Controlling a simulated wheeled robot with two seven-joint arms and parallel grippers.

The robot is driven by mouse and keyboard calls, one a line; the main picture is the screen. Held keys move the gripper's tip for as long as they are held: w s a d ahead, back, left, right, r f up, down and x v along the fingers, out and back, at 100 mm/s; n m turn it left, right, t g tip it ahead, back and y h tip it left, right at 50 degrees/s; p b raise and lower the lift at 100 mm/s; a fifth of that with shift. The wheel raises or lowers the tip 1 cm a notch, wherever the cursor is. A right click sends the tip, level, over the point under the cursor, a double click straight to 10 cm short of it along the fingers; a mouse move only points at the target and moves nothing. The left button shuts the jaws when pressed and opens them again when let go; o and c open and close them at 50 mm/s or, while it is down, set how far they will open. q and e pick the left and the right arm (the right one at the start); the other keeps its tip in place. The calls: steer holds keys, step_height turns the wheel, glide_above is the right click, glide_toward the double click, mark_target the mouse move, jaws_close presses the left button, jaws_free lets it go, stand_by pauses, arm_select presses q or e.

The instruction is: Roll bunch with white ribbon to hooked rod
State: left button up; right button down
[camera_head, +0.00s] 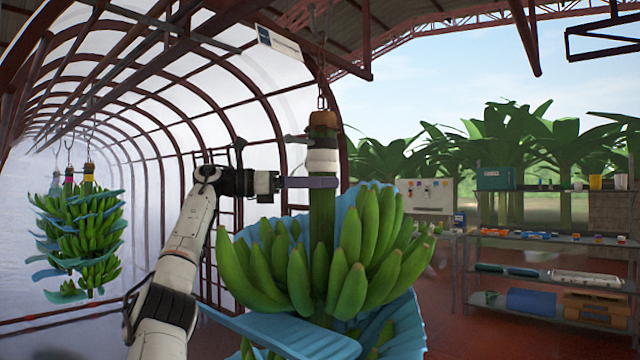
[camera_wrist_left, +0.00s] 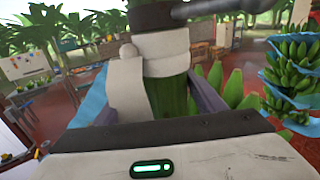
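The bunch with the white ribbon (camera_head: 322,160) hangs upright in front of me, its green bananas (camera_head: 290,270) below the thick stem (camera_head: 322,215). The ribbon wraps the stem's top under a brown cap; its loose tail also shows in the left wrist view (camera_wrist_left: 126,90). My left gripper (camera_head: 310,182) is at the stem just below the ribbon. In the left wrist view its fingers lie close along both sides of the stem, apparently shut on it; the tips are hidden. My right gripper is not in view. I cannot pick out the hooked rod with certainty.
Other bunches (camera_head: 88,235) with coloured ribbons hang at the left; they show at the right of the wrist view (camera_wrist_left: 295,75). A metal shelf (camera_head: 560,240) with goods stands at the right. Dark rails and a sign (camera_head: 278,43) are overhead. Blue sheets (camera_head: 285,330) surround the near bunch.

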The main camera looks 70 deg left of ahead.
arm_select(q)
steer(key=b, duration=0.1)
glide_above(272, 217)
steer(key=w+a, duration=0.1)
steer(key=shift+w, duration=0.1)
steer(key=shift+s, duration=0.55)
steer(key=shift+d, duration=0.1)
